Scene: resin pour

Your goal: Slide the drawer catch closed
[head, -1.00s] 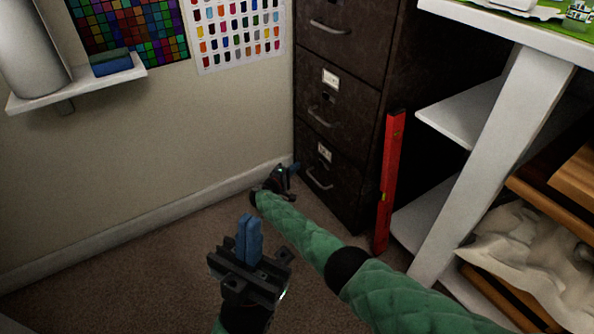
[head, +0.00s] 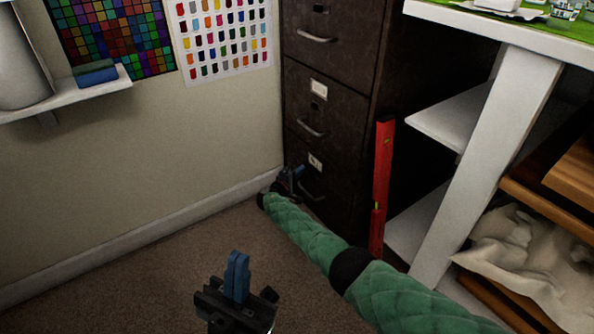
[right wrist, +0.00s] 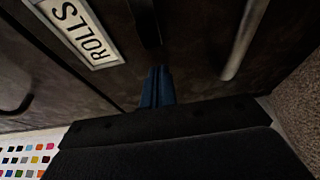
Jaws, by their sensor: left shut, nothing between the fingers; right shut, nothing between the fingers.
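The dark brown filing cabinet (head: 335,60) stands in the corner with its drawers shut. My right gripper (head: 299,171) is shut and empty at the front of the bottom drawer, beside its label (head: 315,160). In the right wrist view its blue fingertips (right wrist: 158,86) point at the drawer front, between the "ROLLS" label (right wrist: 84,32) and the bar handle (right wrist: 245,40). A dark upright piece, seemingly the catch (right wrist: 146,22), lies just beyond the fingertips; I cannot tell whether they touch. My left gripper (head: 237,277) is shut and empty, low over the carpet.
A red spirit level (head: 381,185) leans upright by the cabinet's right side. A white shelved bench (head: 490,150) with cloth and boards stands at the right. A wall shelf (head: 75,93) is at the left. The carpet in front is clear.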

